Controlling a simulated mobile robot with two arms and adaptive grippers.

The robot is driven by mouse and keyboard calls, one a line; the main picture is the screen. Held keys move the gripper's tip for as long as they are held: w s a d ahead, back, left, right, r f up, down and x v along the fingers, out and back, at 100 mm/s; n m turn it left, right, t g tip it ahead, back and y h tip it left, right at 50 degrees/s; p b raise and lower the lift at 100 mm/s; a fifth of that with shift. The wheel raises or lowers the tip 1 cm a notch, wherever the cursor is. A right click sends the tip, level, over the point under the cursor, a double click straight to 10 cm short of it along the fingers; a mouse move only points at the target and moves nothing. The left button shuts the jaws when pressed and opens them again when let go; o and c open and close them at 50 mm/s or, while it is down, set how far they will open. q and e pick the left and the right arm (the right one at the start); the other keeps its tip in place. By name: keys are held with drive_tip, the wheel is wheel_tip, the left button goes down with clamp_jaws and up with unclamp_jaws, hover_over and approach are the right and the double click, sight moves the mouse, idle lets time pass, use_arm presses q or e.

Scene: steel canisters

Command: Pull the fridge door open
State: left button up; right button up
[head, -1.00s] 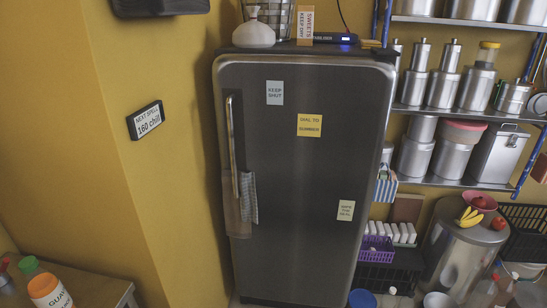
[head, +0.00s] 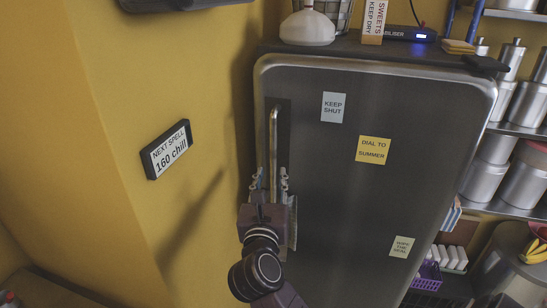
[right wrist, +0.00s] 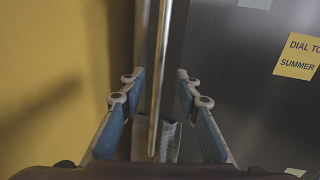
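The grey fridge door (head: 340,210) fills the middle of the head view and looks shut. Its long metal handle (head: 273,135) stands upright along the left edge. My right gripper (head: 271,178) is in front of the handle, its two fingers apart. In the right wrist view the handle (right wrist: 160,60) runs between the open blue-padded fingers, with gaps showing on both sides. A grey cloth (right wrist: 169,135) hangs low on the handle, partly hidden by my gripper in the head view. My left gripper is not in view.
Shelves with steel canisters (head: 525,104) are on the right.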

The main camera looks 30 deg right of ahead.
sight(273, 161)
drive_tip(key=p+x, duration=0.2)
drive_tip(key=x, duration=0.5)
drive_tip(key=shift+w+d+r, duration=0.1)
drive_tip(key=shift+r, duration=0.05)
drive_tip(key=shift+w+d, duration=0.2)
drive_tip(key=shift+w, duration=0.1)
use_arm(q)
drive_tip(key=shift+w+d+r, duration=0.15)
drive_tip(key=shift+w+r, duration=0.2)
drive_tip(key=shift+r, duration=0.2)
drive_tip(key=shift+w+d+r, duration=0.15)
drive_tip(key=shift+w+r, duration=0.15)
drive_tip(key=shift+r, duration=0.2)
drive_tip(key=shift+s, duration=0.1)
use_arm(e)
clamp_jaws()
